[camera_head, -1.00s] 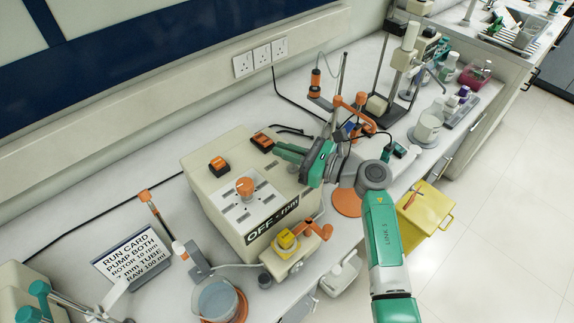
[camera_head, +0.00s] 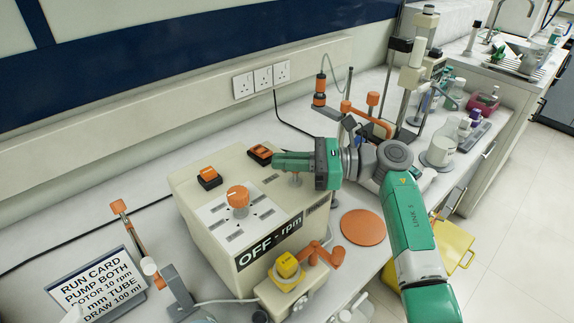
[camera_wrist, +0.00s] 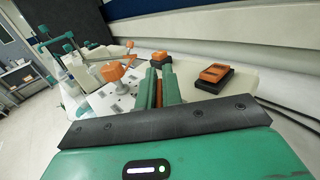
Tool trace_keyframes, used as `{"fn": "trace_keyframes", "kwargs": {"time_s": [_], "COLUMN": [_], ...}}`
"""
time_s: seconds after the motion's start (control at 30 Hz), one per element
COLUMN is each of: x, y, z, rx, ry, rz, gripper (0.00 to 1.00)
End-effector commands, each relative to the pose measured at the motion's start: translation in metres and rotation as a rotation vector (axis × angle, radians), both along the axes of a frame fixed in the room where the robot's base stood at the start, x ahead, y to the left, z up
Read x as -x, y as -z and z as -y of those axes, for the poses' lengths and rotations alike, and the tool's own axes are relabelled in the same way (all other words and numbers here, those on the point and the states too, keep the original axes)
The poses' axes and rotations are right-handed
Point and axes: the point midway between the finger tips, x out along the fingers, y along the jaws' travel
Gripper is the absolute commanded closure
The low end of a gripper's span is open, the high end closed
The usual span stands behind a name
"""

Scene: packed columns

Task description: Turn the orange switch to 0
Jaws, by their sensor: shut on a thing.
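The cream pump box (camera_head: 240,262) has a panel with an orange knob (camera_head: 238,196), also in the wrist view (camera_wrist: 112,71). Two orange rocker switches on black bases stand on its top. One (camera_head: 208,175) is near its back left corner. The other (camera_head: 260,152) is close to my fingertips and lies right of them in the wrist view (camera_wrist: 214,73). My gripper (camera_head: 277,162) reaches level over the box from the right. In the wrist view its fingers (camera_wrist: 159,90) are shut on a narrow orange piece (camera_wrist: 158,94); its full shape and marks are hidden.
The display on the box front reads OFF rpm. A run card (camera_head: 97,285) stands at the left. An orange disc (camera_head: 363,227) lies right of the box. Stands and bottles fill the back right.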

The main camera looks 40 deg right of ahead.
Motion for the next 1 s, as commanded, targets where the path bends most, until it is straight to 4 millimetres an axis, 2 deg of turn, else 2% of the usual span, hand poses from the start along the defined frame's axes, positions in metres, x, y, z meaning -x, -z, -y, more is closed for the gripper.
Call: {"fn": "trace_keyframes", "kwargs": {"time_s": [0.23, 0.3, 0.37, 0.67, 1.0], "x": [0.0, 0.0, 0.0, 0.002, 0.045], "y": [0.0, 0.0, 0.0, -0.001, -0.001], "z": [-0.001, -0.001, -0.001, 0.002, 0.047], "rx": [0.0, 0.0, 0.0, 0.0, -0.001], "ry": [-0.002, -0.002, -0.002, 0.0, 0.001], "rz": [0.0, 0.0, 0.0, 0.0, -0.001], "gripper": [1.0, 0.81, 0.71, 0.71, 0.71]}}
